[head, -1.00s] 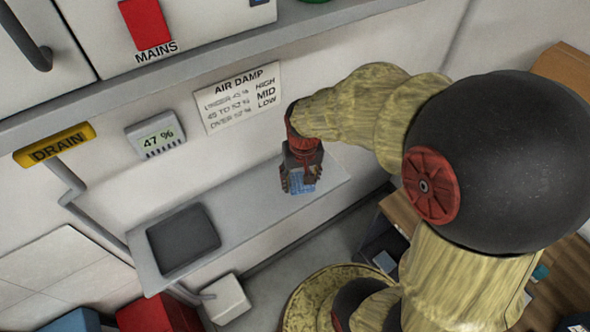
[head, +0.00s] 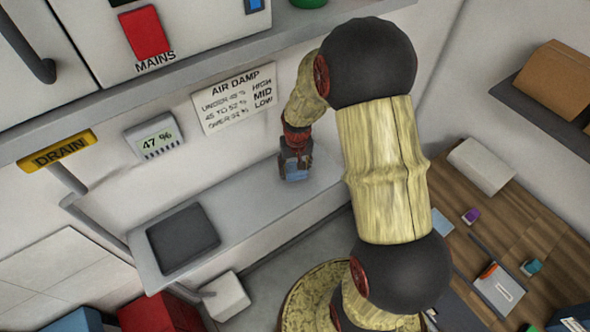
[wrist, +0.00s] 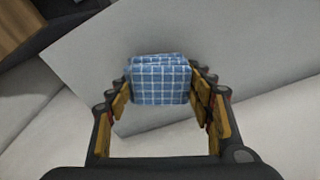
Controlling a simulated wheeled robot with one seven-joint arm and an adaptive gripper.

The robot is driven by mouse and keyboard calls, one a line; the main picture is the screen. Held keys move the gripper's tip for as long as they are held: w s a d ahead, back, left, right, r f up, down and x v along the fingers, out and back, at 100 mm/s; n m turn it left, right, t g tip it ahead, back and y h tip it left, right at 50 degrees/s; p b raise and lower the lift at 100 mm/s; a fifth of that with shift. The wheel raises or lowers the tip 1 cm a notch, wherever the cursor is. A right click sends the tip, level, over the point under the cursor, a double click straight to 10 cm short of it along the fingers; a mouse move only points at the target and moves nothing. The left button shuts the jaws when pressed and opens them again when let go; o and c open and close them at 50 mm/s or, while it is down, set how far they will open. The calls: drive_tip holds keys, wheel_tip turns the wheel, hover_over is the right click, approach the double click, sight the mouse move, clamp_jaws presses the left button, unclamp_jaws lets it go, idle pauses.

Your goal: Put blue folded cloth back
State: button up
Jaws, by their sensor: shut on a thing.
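The blue folded cloth (wrist: 160,84) is blue with a white check and sits between my gripper's fingers in the wrist view. My gripper (head: 295,172) is shut on the cloth, over the right part of the grey shelf (head: 240,207). The fingers flank the cloth on both sides in the wrist view (wrist: 160,100). I cannot tell whether the cloth touches the shelf.
A dark tray (head: 183,237) lies on the shelf's left part. A meter reading 47 % (head: 153,136) and an AIR DAMP sign (head: 235,97) are on the wall behind. A wooden table (head: 500,235) with small items stands at the right. The shelf's middle is clear.

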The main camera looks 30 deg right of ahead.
drive_tip(key=shift+f, duration=0.75)
drive_tip(key=o, duration=1)
drive_tip(key=shift+o, duration=0.2)
drive_tip(key=r, duration=0.4)
drive_tip(key=s+r, duration=0.1)
drive_tip(key=r, duration=0.7)
drive_tip(key=shift+s+a, duration=0.2)
drive_tip(key=shift+a, duration=0.05)
drive_tip(key=s+a+r+n+t, duration=0.2)
drive_tip(key=s+a+r, duration=0.5)
drive_tip(key=s+r, duration=0.2)
drive_tip(key=s+a+r+n+t, duration=0.2)
drive_tip(key=s+a+r, duration=0.4)
drive_tip(key=s+r, duration=0.3)
wheel_tip(320, 180, up, 2)
drive_tip(key=shift+s+a, duration=0.3)
drive_tip(key=shift+a, duration=0.05)
